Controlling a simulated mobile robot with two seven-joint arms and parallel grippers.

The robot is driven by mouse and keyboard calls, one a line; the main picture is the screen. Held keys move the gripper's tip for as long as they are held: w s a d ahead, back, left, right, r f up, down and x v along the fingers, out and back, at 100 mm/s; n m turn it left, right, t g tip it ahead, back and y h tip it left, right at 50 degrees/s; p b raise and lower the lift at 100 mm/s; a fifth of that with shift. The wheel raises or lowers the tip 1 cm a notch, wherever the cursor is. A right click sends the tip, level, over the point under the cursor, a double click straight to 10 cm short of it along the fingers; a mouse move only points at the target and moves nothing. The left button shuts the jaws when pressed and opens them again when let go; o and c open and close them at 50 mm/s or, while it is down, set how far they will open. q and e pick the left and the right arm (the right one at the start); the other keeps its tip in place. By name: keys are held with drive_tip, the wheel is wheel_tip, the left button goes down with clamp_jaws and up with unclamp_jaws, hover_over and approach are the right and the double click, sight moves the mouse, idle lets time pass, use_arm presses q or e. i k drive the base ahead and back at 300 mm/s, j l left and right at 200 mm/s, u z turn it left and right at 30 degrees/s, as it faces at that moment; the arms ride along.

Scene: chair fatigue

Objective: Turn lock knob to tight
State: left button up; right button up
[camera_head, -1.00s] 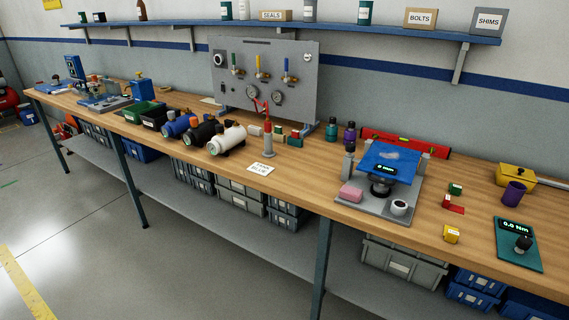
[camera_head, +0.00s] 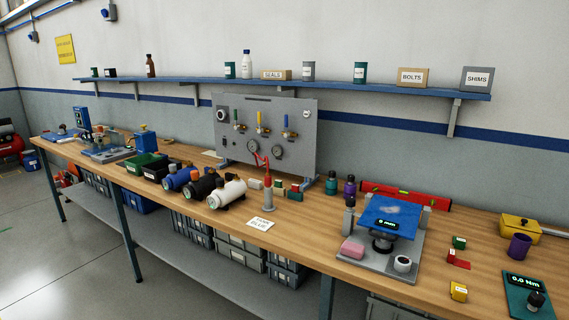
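Several knob-like parts show, and I cannot tell which is the lock knob. A black knob (camera_head: 536,299) stands on a green plate (camera_head: 517,308) with a "0.0 Nm" display at the lower right. A dark round part (camera_head: 382,244) sits under the tilted blue plate (camera_head: 391,213) of a grey-based fixture (camera_head: 352,260). No tight marking is readable. Neither of my grippers is in view.
The long wooden bench (camera_head: 300,246) crosses the view. A grey gauge panel (camera_head: 266,135) stands at its back. Tanks, including a white one (camera_head: 228,194), lie left of centre. A yellow box (camera_head: 520,228) and purple cup (camera_head: 519,247) are at the right. Open floor is at the lower left.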

sight(350, 202)
drive_tip(key=i+l+z, duration=0.55)
drive_tip(key=i, duration=0.3)
